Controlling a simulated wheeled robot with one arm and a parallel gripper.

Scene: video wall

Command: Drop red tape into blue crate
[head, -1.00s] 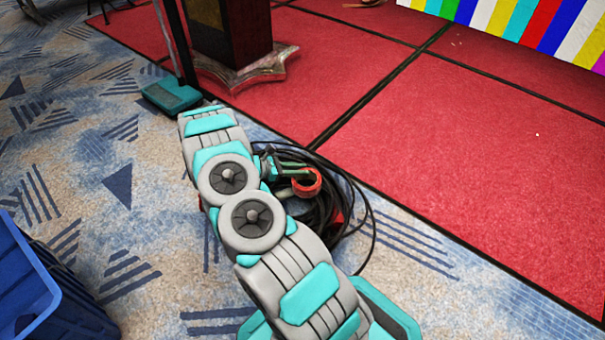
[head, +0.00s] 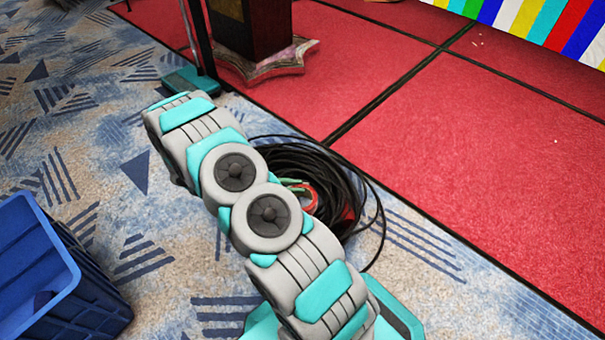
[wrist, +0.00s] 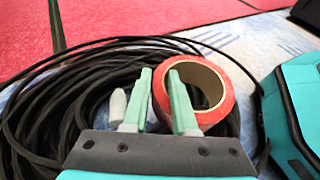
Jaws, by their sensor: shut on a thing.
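The red tape (wrist: 222,112) is a roll with a tan inner core. In the wrist view my gripper (wrist: 160,85) is shut on the near-left part of its ring, one pale green finger inside the hole and one outside. In the head view the tape (head: 311,197) and my gripper (head: 293,185) are mostly hidden behind my arm, in front of the black cable coil. The blue crate (head: 90,309) stands on the carpet at the lower left, cut off by the picture edge.
A coil of black cable (head: 290,157) lies beside the red stage floor (head: 480,150). A dark podium (head: 252,25) and a stand with a teal base (head: 188,78) are at the back. Patterned carpet (head: 150,235) between crate and coil is clear.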

